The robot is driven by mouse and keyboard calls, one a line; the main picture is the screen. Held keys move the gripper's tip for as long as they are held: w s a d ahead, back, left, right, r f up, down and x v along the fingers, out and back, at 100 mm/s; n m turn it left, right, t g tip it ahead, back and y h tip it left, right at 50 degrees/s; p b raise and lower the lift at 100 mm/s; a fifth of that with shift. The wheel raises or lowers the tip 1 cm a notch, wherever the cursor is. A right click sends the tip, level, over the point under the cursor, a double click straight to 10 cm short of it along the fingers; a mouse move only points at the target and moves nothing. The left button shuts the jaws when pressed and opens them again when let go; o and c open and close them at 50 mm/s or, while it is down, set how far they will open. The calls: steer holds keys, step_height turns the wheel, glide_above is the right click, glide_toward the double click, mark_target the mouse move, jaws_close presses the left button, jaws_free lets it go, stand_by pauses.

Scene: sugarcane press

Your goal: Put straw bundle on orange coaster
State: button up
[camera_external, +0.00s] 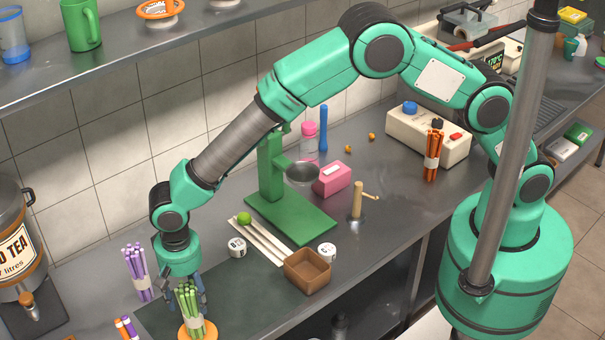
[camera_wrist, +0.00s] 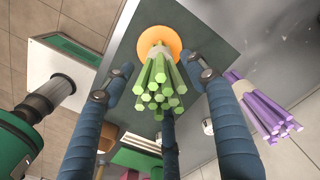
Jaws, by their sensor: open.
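A green straw bundle (camera_external: 189,309) with a pale band stands upright on the orange coaster (camera_external: 185,332) at the front edge of the counter. In the wrist view the bundle (camera_wrist: 160,88) rises from the coaster (camera_wrist: 158,38), whose rim shows around its foot. My gripper (camera_external: 181,290) is over the bundle, pointing down. In the wrist view my gripper (camera_wrist: 160,75) is open, with blue fingers spread around the bundle and gaps between the side fingers and the straws.
A purple straw bundle (camera_external: 137,272) stands close by on the left; it also shows in the wrist view (camera_wrist: 264,112). More straws (camera_external: 126,328) are at the front left. A brown box (camera_external: 307,270), white pots and a green press (camera_external: 290,222) stand to the right.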

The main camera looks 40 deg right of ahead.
step_height(320, 180, up, 8)
steer(key=shift+f, duration=0.25)
stand_by(0.6)
stand_by(0.4)
